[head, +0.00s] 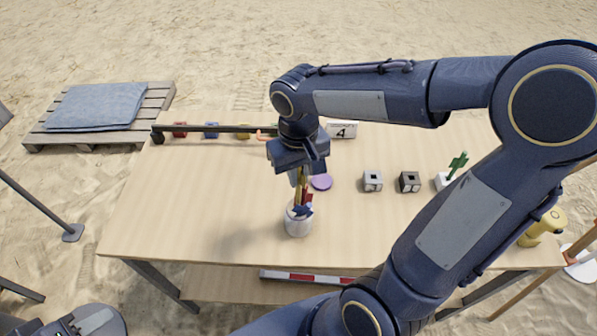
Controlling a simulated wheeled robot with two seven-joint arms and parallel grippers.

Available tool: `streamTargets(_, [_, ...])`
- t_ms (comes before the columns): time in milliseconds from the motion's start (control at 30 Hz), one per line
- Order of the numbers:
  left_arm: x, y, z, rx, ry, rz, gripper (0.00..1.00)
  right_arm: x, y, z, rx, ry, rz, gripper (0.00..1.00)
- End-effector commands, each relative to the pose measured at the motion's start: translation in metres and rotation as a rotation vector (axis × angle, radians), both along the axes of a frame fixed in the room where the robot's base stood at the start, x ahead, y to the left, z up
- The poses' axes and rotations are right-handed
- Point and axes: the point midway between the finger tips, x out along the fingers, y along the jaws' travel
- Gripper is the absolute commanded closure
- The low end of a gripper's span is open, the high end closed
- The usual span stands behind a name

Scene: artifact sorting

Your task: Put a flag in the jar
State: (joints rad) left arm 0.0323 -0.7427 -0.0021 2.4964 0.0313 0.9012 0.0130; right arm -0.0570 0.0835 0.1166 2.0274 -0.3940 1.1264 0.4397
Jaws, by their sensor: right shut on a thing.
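The jar (298,225) is a small pale grey cylinder standing upright near the front of the table, left of its middle. My right gripper (301,172) is directly above the jar, pointing down and shut on a flag (300,193) with a thin yellowish stick. The stick reaches down to the jar's mouth. Red and dark blue flag cloth shows at the jar's rim; I cannot tell which piece belongs to the held flag. Whether the stick's lower end is inside the jar is hidden. My left gripper is out of view.
The wooden table (180,200) is clear at left. A purple disc (321,182), a grey cube (372,181), a black cube (409,181) and a potted cactus (457,168) stand right of the jar. A dark bar (205,128) and a "4" card (342,130) are behind.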

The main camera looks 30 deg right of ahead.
Motion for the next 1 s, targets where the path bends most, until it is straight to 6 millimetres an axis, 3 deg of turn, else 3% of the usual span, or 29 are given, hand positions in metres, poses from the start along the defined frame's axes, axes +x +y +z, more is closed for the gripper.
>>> streamTargets(1000, [0.0, 0.0, -0.026, 0.0, 0.0, 0.0, 0.62, 0.0, 0.0, -0.032, -0.001, 0.0, 0.0, 1.0])
